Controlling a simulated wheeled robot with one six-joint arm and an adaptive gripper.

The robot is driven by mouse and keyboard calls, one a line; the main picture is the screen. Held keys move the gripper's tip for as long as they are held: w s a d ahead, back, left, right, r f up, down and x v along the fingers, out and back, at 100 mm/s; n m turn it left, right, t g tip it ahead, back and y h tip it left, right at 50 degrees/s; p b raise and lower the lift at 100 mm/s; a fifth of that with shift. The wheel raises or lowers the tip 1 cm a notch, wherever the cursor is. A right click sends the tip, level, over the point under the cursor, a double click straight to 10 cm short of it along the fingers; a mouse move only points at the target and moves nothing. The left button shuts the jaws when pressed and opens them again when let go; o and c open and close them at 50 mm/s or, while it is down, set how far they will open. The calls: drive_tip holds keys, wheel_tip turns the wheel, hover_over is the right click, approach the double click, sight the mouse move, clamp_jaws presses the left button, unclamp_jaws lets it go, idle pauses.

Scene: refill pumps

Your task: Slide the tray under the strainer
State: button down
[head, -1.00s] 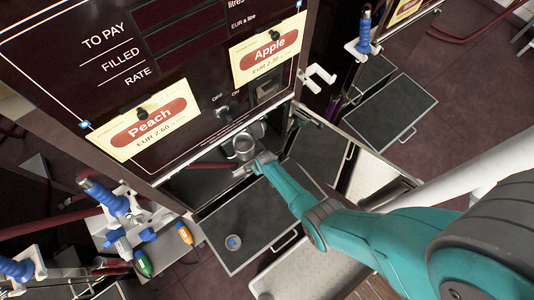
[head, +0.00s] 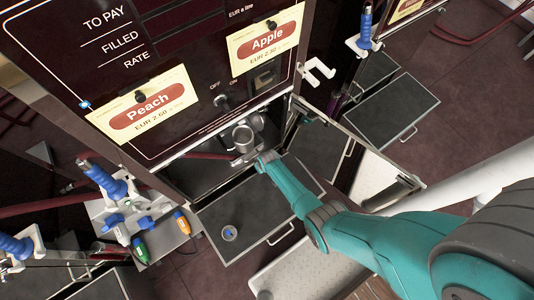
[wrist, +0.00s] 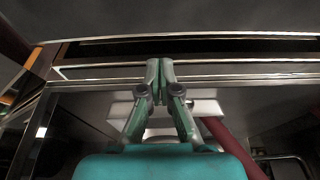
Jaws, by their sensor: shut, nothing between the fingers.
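The dark grey tray (head: 255,207) sticks out of the opening at the foot of the pump, with a metal rim and a handle (head: 281,234) on its front edge. A small round cup with blue in it (head: 229,233) stands near its left front. A round metal fitting (head: 243,138), which looks like the strainer, hangs in the opening above the tray's rear. My gripper (head: 260,158) is just below and right of the fitting; contact cannot be told. In the wrist view my gripper (wrist: 160,69) has its fingertips together, empty, in front of a metal-edged panel.
A dark red hose (head: 208,156) runs into the opening from the left. An open framed door (head: 384,174) stands right of the tray. Another dark tray (head: 393,112) sits under the neighbouring pump.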

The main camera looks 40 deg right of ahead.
drive_tip(key=shift+r, duration=0.6)
drive_tip(key=v, duration=0.8)
drive_tip(key=shift+r, duration=0.2)
